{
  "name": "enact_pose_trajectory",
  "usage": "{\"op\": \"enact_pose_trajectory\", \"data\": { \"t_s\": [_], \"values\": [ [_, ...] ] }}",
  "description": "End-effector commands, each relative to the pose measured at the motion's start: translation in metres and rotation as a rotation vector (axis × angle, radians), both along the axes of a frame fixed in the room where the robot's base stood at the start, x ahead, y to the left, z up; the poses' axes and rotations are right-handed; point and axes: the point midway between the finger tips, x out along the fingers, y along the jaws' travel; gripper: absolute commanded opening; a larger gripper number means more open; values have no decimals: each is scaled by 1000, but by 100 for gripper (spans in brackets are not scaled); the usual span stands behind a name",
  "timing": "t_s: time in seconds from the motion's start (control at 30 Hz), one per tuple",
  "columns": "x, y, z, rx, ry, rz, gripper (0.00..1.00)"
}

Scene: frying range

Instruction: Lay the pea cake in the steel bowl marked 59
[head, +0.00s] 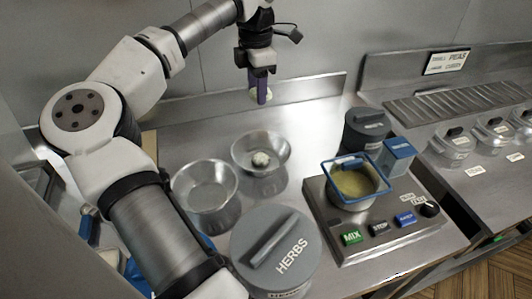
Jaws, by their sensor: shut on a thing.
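My gripper (260,97) hangs high over the back of the steel counter, its purple fingers pointing down. It is shut on a small pale piece, taken to be the pea cake (266,97), mostly hidden by the fingers. Two steel bowls stand on the counter below. The farther bowl (240,150) holds a pale lump (261,159). The nearer bowl (205,190), to its left, looks empty. I cannot read a 59 on either bowl. The gripper is above and behind the farther bowl, clear of it.
A grey HERBS lidded pot (275,250) stands in front of the bowls. Clear jars (450,148) are far right.

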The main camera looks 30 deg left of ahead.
Motion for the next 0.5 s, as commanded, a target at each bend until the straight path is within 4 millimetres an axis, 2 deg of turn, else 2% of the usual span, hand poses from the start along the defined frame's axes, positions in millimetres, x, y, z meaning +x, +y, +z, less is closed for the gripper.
{"op": "enact_pose_trajectory", "data": {
  "t_s": [0.13, 0.2, 0.5],
  "values": [
    [-1, -1, -26, -4, 3, -2, 32],
    [0, 0, -47, -2, 2, -1, 32],
    [0, -1, -121, -2, 2, -1, 32]
  ]
}}
